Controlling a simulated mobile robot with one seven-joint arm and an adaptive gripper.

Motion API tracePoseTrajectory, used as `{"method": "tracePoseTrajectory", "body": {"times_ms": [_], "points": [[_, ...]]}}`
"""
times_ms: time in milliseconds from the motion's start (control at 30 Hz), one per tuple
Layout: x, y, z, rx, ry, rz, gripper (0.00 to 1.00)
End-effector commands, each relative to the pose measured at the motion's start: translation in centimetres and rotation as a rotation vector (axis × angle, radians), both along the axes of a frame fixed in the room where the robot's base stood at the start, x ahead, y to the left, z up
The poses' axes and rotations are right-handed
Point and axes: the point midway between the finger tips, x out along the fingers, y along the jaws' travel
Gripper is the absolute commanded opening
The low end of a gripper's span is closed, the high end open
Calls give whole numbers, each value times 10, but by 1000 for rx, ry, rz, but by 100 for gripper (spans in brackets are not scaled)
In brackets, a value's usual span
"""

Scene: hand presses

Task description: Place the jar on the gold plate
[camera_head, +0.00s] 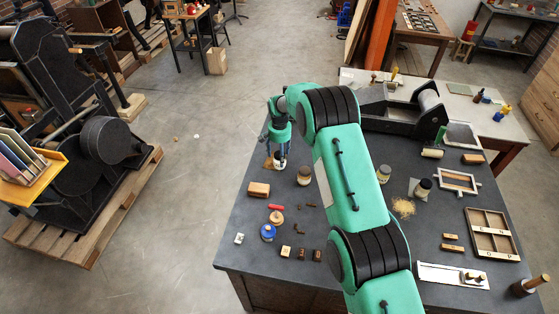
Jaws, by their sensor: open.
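My gripper (280,156) points down over the far left part of the dark table, with its fingers open. A small pale, dark-topped container (277,163) is at the fingertips; a brownish edge shows beside it. The fingers partly hide it, and I cannot tell whether they touch it. I cannot make out the gold plate for certain.
The dark table (240,246) holds a wooden block (259,189), a blue-topped pot (268,232), a round tan piece (277,217) and several small blocks near its left side. A roller press (400,108) stands at the back. My arm hides the table's middle.

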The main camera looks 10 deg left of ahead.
Motion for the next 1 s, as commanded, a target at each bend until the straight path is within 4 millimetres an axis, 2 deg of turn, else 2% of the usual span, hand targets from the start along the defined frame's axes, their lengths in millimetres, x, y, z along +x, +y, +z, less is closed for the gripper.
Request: {"method": "tracePoseTrajectory", "body": {"times_ms": [300,500,700,1000], "points": [[1,0,50,2,-2,0,66],[1,1,71,1,-1,1,66],[0,0,80,1,0,1,66],[0,0,80,1,0,1,66]]}}
